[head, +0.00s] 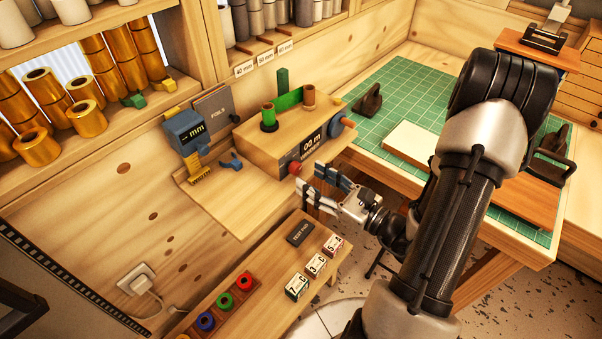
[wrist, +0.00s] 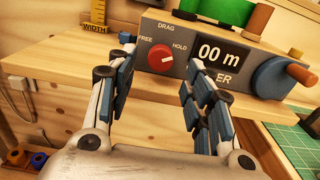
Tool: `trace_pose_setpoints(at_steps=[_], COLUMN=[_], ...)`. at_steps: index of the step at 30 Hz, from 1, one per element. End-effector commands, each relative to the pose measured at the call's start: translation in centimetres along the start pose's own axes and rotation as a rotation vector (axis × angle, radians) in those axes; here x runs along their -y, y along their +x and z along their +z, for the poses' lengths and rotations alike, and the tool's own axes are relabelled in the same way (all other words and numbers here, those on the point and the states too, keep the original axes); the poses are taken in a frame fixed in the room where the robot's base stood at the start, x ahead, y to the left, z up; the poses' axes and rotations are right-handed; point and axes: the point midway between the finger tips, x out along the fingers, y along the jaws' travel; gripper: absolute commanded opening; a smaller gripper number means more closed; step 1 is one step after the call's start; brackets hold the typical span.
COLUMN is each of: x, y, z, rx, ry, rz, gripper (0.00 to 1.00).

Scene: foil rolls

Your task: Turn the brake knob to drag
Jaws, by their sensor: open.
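The red brake knob (wrist: 160,58) is on the front panel of the winder box (head: 262,140). Around it are the labels FREE at its left, DRAG above and HOLD at its upper right. Its pale pointer mark appears to lean right, toward HOLD. The knob also shows in the head view (head: 294,168). My gripper (wrist: 161,50) is open and empty, its two fingers standing apart to the left and right of the knob in the wrist view. In the head view my gripper (head: 312,178) is just in front of the panel; I see no clear contact with the knob.
A display (wrist: 219,53) reading "00 m" sits right of the knob. A blue crank disc with an orange handle (wrist: 280,75) juts out further right. A grey-blue width gauge (head: 187,132) stands left of the box. Below lies a shelf with a test pad (head: 300,232).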

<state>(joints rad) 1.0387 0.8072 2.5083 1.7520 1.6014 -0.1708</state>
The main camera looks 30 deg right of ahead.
Motion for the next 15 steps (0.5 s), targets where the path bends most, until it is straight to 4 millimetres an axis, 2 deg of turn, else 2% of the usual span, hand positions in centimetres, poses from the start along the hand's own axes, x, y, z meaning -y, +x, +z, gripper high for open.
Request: trace_pose_setpoints(at_steps=[1, 6, 15], x=[-0.2, -0.1, 0.0], y=[1.0, 3.3, 4.5], z=[0.0, 0.0, 0.1], rx=[0.001, 0.001, 0.002], ry=[-0.003, -0.003, 0.000], rz=[0.006, 0.004, 0.000], gripper=[0.47, 0.47, 0.47])
